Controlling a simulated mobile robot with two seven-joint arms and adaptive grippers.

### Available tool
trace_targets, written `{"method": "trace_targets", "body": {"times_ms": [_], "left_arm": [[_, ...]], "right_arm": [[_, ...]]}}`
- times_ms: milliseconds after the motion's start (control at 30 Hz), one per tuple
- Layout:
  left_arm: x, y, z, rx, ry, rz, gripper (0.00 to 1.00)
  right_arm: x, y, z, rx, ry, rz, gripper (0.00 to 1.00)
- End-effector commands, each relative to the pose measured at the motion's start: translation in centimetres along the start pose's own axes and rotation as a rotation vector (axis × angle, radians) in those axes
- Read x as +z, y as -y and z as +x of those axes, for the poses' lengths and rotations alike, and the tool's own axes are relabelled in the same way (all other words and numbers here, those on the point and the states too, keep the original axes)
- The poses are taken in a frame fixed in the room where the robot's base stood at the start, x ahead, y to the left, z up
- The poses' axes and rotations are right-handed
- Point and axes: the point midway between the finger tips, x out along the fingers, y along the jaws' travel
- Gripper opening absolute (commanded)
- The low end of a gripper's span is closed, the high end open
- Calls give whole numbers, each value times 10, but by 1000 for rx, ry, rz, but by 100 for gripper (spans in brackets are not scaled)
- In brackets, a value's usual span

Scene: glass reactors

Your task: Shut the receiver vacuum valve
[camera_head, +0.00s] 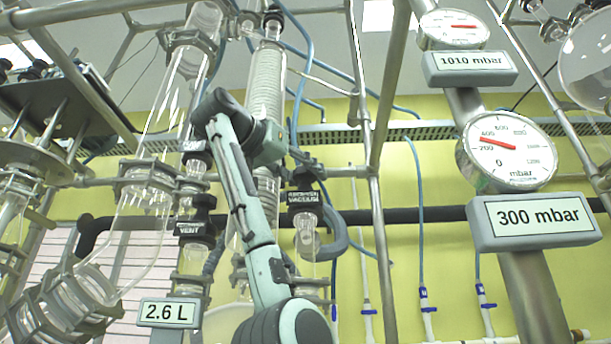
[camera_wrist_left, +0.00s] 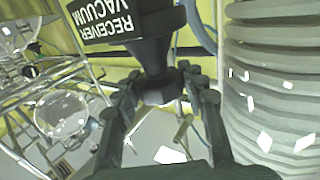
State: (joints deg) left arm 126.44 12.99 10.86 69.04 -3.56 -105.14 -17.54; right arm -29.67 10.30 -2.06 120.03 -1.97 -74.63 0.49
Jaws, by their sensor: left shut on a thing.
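The receiver vacuum valve is a black fitting with a black label plate (camera_head: 303,197) that reads vacuum, right of the tall coiled glass column. In the left wrist view its label (camera_wrist_left: 105,18) reads "RECEIVER VACUUM" upside down, beside a dark stem that ends in a faceted black knob (camera_wrist_left: 158,84). My left gripper (camera_head: 301,162) reaches the valve from the left in the head view. In the left wrist view the fingers of my left gripper (camera_wrist_left: 160,92) are shut on the knob from both sides. How far the valve is turned cannot be told. My right gripper is not in view.
A vent valve (camera_head: 190,228) stands left of my arm, above a "2.6 L" sign (camera_head: 168,313). The coiled glass column (camera_head: 267,85) is close to the gripper. Gauges with signs reading "1010 mbar" (camera_head: 471,63) and "300 mbar" (camera_head: 537,215) stand right. Metal posts (camera_head: 372,230) and blue hoses surround the valve.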

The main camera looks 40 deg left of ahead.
Motion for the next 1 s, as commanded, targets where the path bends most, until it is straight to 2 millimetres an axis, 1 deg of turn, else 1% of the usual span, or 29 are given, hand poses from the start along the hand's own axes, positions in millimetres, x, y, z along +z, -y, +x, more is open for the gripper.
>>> {"method": "trace_targets", "body": {"times_ms": [33,133,167,467,567,633,800,900,1000], "left_arm": [[0,0,0,-1,-1,2,42],[0,0,0,-2,0,2,55],[0,0,0,-2,0,1,57],[0,0,0,-14,0,1,57],[2,-1,1,-113,1,6,57],[1,-2,1,-245,1,9,57],[-4,-2,2,-586,3,8,57],[-3,-1,2,-699,3,4,57],[-1,0,0,-741,1,0,57]], "right_arm": [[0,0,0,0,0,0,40],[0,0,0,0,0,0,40],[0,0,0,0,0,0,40],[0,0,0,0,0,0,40],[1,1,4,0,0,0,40],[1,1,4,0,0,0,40],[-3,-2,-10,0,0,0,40],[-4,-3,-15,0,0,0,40],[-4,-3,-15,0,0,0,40]]}}
